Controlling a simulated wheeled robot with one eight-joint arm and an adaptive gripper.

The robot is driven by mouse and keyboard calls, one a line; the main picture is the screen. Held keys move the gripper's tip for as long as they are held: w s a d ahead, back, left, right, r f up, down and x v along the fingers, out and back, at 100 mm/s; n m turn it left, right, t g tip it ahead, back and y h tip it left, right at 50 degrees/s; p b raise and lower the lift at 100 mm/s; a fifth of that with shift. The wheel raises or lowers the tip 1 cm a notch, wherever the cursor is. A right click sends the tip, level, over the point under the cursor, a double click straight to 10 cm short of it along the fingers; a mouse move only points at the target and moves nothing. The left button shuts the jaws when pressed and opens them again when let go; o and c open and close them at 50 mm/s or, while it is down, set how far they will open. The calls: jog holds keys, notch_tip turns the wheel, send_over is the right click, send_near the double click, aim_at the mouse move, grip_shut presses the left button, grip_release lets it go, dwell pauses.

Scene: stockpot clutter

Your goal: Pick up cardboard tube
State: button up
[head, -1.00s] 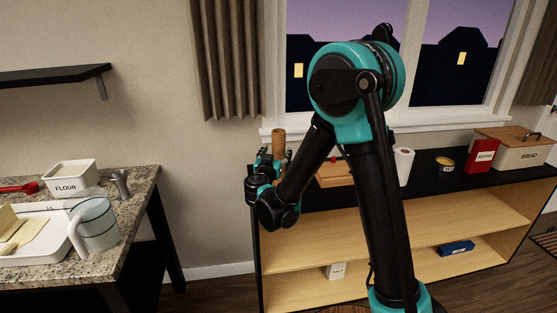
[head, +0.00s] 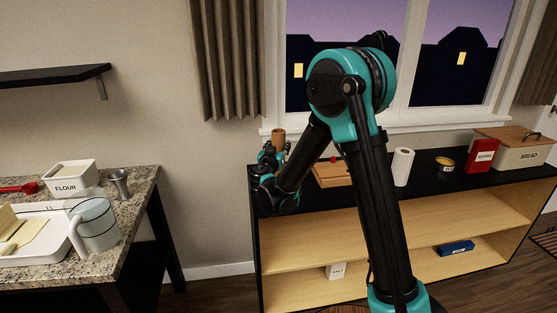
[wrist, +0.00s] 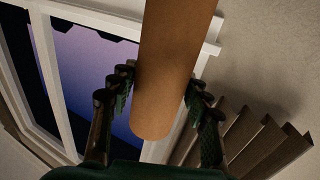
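The cardboard tube (head: 278,138) is a plain brown cylinder, upright at the left end of the black-topped shelf unit. In the wrist view the tube (wrist: 170,70) runs from the top edge down to a rounded end near the middle. My gripper (head: 278,150) is at the tube, with its fingers spread on either side. In the wrist view my gripper (wrist: 160,88) has one dark fingertip close to each edge of the tube; contact is not clear. The tube's lower part is hidden by my gripper in the head view.
The shelf unit (head: 440,185) also holds a wooden board (head: 332,175), a paper roll (head: 402,166), a yellow-labelled can (head: 445,164), a red box (head: 483,155) and a bread box (head: 520,150). The window and curtain (head: 228,60) are behind. A granite counter (head: 140,190) stands left.

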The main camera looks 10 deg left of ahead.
jog(key=c, duration=0.4)
jog(key=shift+r, duration=0.1)
